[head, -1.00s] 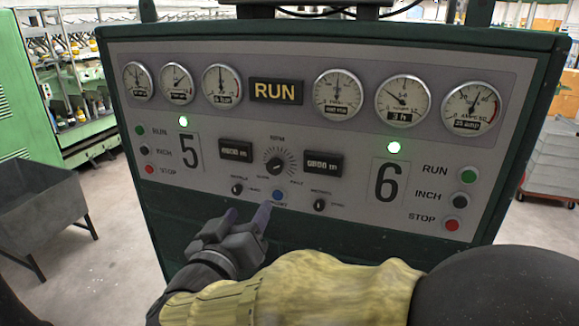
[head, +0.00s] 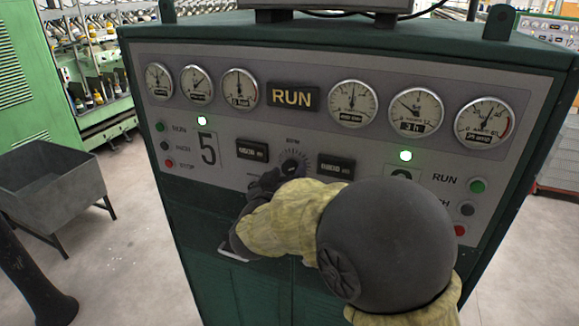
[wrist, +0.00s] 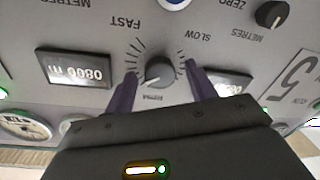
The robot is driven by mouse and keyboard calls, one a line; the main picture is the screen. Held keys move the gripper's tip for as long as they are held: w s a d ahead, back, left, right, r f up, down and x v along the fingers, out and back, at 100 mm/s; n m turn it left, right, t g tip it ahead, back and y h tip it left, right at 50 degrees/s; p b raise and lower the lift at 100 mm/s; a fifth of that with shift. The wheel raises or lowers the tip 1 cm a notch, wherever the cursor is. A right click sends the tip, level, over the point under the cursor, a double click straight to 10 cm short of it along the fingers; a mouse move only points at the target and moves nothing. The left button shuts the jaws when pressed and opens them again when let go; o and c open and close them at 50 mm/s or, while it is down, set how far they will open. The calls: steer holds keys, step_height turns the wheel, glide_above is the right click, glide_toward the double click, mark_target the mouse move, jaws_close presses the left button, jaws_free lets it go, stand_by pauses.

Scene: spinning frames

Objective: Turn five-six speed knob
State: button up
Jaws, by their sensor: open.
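The speed knob (head: 291,167) is a dark round dial in the middle of the grey panel, between the 5 and 6 sides. In the wrist view the knob (wrist: 158,72) appears upside down, with a white pointer line and a scale marked FAST and SLOW. My gripper (wrist: 160,74) is open, its two purple fingers on either side of the knob, with gaps showing between fingers and knob. Whether the fingertips reach its depth is unclear. In the head view my gripper (head: 270,182) is just below left of the knob, its fingers mostly hidden.
Two counter displays (head: 252,150) (head: 336,166) flank the knob closely. A smaller metres knob (wrist: 272,14) and a blue button (wrist: 174,3) lie nearby. My arm hides the panel's lower middle and part of the 6. A grey bin (head: 50,190) stands on the floor at left.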

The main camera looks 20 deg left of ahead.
steer(key=shift+w, duration=0.2)
steer(key=shift+c, duration=0.3)
steer(key=c, duration=0.9)
steer(key=m+b, duration=0.1)
steer(key=b, duration=0.1)
steer(key=m+b, duration=0.1)
steer(key=b, duration=0.1)
steer(key=shift+f+m, duration=0.3)
steer(key=shift+f, duration=0.05)
steer(key=shift+c, duration=0.2)
steer(key=shift+r+m+b, duration=0.2)
steer(key=shift+m+b, duration=0.6)
steer(key=o, duration=1)
